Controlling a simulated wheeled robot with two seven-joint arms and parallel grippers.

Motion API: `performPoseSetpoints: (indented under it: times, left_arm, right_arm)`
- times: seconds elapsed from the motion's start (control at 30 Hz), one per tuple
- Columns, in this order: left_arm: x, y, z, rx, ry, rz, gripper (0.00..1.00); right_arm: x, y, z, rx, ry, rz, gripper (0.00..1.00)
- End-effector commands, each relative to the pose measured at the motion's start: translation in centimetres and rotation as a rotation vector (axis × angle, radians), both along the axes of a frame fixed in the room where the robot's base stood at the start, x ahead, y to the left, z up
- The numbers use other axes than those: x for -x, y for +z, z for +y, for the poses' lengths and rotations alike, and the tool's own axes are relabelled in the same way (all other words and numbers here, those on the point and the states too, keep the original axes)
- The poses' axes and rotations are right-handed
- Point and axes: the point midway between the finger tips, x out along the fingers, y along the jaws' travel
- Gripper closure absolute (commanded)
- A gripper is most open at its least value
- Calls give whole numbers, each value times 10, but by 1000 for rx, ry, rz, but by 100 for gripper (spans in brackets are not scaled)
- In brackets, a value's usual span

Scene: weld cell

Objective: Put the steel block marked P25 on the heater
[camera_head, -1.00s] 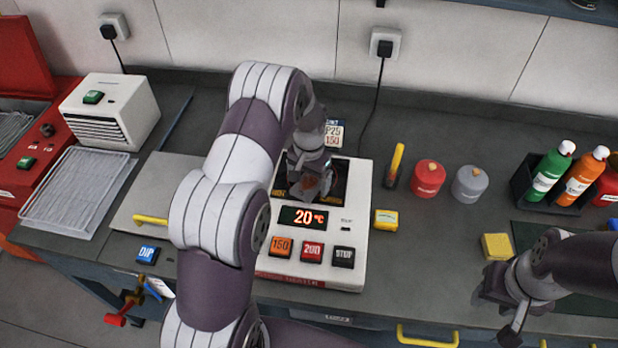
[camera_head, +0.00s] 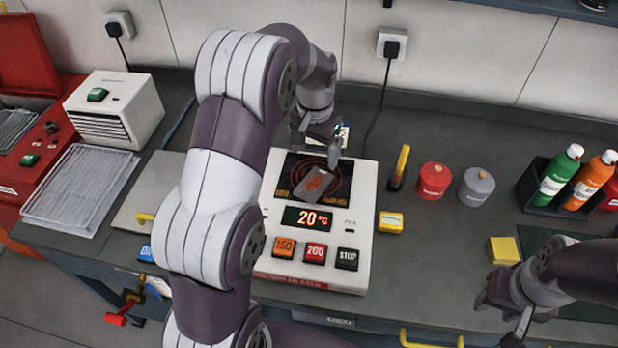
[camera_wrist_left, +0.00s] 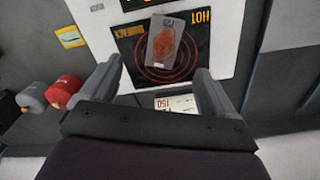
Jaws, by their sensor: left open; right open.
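The steel block (camera_head: 313,185) is a grey plate with a rusty orange patch. It lies flat on the dark, ringed hot plate of the white heater (camera_head: 359,215), and it also shows in the left wrist view (camera_wrist_left: 166,41). My right gripper (camera_head: 502,315) is open and empty at the lower right.
The heater display reads 20 °C, above buttons 150, 200 and STOP. A yellow-handled tool (camera_head: 400,167), a red canister (camera_head: 434,181) and a grey canister (camera_head: 476,187) stand to the right. A wire rack (camera_head: 80,187) and white vented box (camera_head: 118,110) are at left.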

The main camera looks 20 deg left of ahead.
Motion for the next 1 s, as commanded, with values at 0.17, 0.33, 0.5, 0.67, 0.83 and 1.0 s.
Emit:
performPoseSetpoints:
  times: [0.17,0.33,0.5,0.67,0.83,1.0]
  left_arm:
    - [72,4,-31,0,41,-47,11]
    - [147,-2,-51,8,84,-92,11]
    - [186,-8,-57,12,105,-110,11]
    - [190,-9,-57,13,108,-110,11]
    - [190,-9,-57,13,108,-109,11]
    - [190,-9,-57,13,108,-108,11]
  right_arm:
    - [0,-1,0,0,0,0,57]
    - [0,-1,0,0,0,0,57]
    - [0,-1,0,0,0,0,57]
    - [0,-1,0,0,0,0,57]
    - [0,-1,0,0,0,0,57]
    - [0,-1,0,0,0,0,57]
